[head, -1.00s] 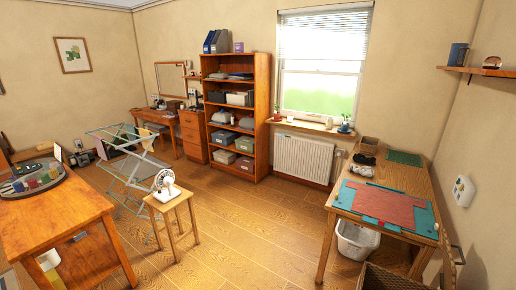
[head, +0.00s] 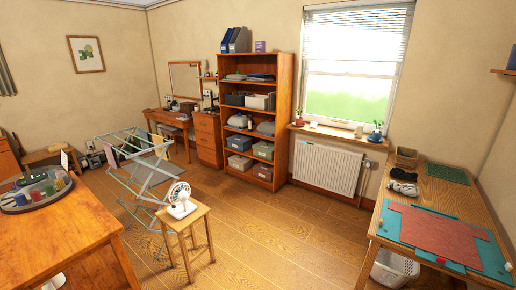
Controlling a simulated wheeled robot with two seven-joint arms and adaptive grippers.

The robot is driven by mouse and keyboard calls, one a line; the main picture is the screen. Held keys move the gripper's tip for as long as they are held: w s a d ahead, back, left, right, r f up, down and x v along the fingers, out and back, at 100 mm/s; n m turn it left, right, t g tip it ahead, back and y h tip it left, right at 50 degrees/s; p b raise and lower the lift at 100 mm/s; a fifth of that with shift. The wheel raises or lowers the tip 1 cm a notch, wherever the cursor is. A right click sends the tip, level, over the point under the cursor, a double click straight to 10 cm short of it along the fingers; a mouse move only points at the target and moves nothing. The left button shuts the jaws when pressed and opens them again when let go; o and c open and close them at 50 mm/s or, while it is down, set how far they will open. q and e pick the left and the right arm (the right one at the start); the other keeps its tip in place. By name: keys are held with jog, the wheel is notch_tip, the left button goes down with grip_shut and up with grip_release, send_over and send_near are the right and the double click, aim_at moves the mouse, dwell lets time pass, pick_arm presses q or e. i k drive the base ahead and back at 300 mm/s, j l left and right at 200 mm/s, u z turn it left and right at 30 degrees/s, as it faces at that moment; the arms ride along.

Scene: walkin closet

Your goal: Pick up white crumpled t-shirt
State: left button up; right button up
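I cannot make out a white crumpled t-shirt for certain in the head view. A white laundry basket (head: 393,268) stands on the floor under the right table, and its contents are too small to tell. A partly cut-off white item (head: 52,284) shows under the left table at the bottom edge, and I cannot tell what it is. Neither of my grippers is in view.
A wooden table (head: 60,240) stands at left and another (head: 470,195) at right. A stool (head: 187,218) with a white fan, a drying rack (head: 140,165) and a bookcase (head: 258,110) stand between. The middle floor (head: 290,235) is clear.

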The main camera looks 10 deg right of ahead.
aim_at(408, 189)
jog(key=i+z, duration=0.25)
jog(key=i, duration=0.2)
jog(key=i+j+z, duration=0.1)
jog(key=i+z, duration=0.2)
jog(key=i, duration=0.15)
jog(key=i+j+z, duration=0.1)
jog(key=i+z, duration=0.35)
jog(key=i, duration=0.45)
jog(key=i+z, duration=0.3)
jog(key=i+j+z, duration=0.15)
jog(key=i+z, duration=0.15)
jog(key=i, duration=0.2)
jog(key=i+z, duration=0.25)
jog(key=z, duration=0.2)
jog(key=i+j+z, duration=0.2)
jog(key=z, duration=0.25)
jog(key=i+j+z, duration=0.15)
jog(key=z, duration=0.2)
jog(key=i+j+z, duration=0.5)
jog(key=z, duration=0.25)
